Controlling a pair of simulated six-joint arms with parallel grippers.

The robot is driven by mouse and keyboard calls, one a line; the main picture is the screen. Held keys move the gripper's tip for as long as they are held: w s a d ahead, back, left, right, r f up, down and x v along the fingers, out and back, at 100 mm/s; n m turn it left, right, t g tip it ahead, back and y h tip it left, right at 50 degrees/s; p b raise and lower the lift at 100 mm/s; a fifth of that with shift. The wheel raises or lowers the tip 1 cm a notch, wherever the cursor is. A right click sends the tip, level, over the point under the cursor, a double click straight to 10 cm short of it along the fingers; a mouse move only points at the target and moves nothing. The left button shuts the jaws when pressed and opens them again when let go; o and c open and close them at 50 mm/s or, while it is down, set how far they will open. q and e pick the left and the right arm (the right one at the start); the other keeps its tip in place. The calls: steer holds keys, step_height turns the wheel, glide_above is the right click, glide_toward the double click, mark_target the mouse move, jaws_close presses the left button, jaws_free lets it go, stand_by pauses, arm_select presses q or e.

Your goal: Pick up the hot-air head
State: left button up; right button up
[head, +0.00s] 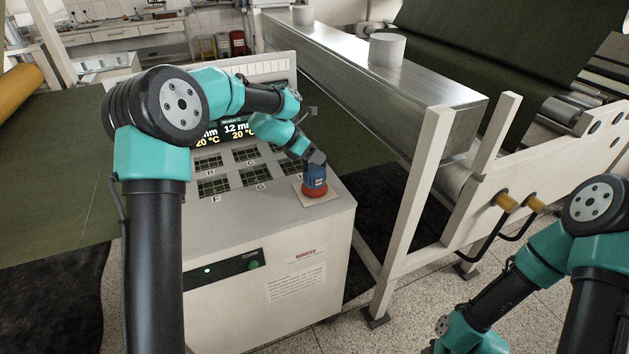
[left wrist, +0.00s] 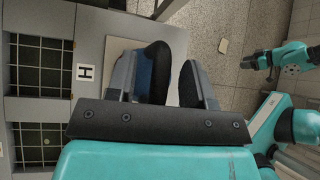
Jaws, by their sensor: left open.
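The hot-air head (head: 315,183) is a small blue body with a red-orange base. It stands upright on a pale square at the right end of the panel top. My left gripper (head: 317,160) is right above it, pointing down, its jaws open. In the left wrist view, a blue part of the hot-air head (left wrist: 144,75) shows beside the left finger, with dark pads in front. Whether either finger touches it cannot be told. My right arm is at the lower right in the head view; its gripper tip (left wrist: 248,65) shows small in the left wrist view.
The grey-white cabinet (head: 270,225) carries dark gridded squares marked with letters and a lit display (head: 237,128). A metal beam (head: 430,95) on a white frame stands to the right. Dark green sheet (head: 55,160) lies to the left. Speckled floor is open in front.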

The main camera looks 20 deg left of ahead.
arm_select(q)
steer(key=shift+c, duration=0.3)
jaws_close()
steer(key=shift+r, duration=0.1)
stand_by(0.9)
